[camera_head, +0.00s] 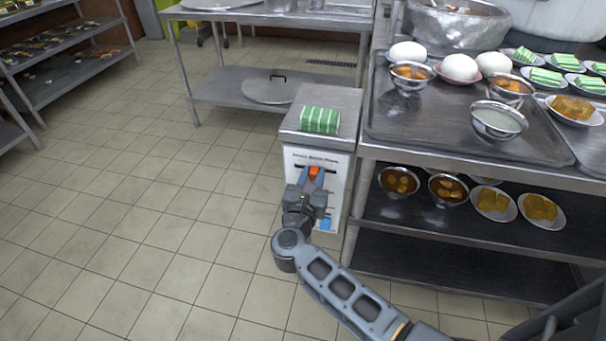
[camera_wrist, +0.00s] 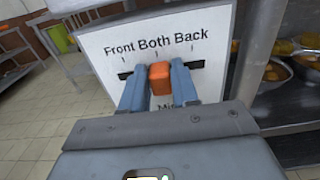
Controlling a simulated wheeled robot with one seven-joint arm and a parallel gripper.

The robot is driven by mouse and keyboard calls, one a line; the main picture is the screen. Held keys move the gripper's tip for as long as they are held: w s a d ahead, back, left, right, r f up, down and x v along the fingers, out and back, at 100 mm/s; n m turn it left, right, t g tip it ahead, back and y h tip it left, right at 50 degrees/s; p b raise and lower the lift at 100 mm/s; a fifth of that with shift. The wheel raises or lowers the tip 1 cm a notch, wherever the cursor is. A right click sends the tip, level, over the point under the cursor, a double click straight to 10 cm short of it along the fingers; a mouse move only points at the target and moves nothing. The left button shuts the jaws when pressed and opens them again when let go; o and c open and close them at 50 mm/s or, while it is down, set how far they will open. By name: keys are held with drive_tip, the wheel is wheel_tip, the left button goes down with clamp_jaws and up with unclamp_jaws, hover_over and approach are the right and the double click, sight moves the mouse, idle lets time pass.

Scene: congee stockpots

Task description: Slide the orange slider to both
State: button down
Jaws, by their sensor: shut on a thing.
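The orange slider (camera_head: 314,170) is a small block on the white front panel (camera_head: 336,163) of a metal box. In the wrist view the orange slider (camera_wrist: 160,77) sits in a dark horizontal slot (camera_wrist: 195,65) below the words "Front Both Back". It stands below "Both", near the middle of the slot. My gripper (camera_head: 311,179) is shut on the slider, with one blue finger on each side of it. Part of the slot is hidden behind the fingers. Lower panel text is mostly covered by my gripper.
A green-and-white striped block (camera_head: 319,120) lies on top of the box. A metal shelf (camera_head: 450,150) with bowls, plates and white eggs-like rounds stands close on the right. A steel table (camera_head: 265,20) is behind. The tiled floor (camera_head: 130,200) at left is clear.

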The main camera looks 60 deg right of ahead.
drive_tip(key=c, duration=0.9)
unclamp_jaws()
drive_tip(key=shift+a, duration=0.1)
drive_tip(key=v, duration=0.7)
drive_tip(key=shift+a, duration=0.3)
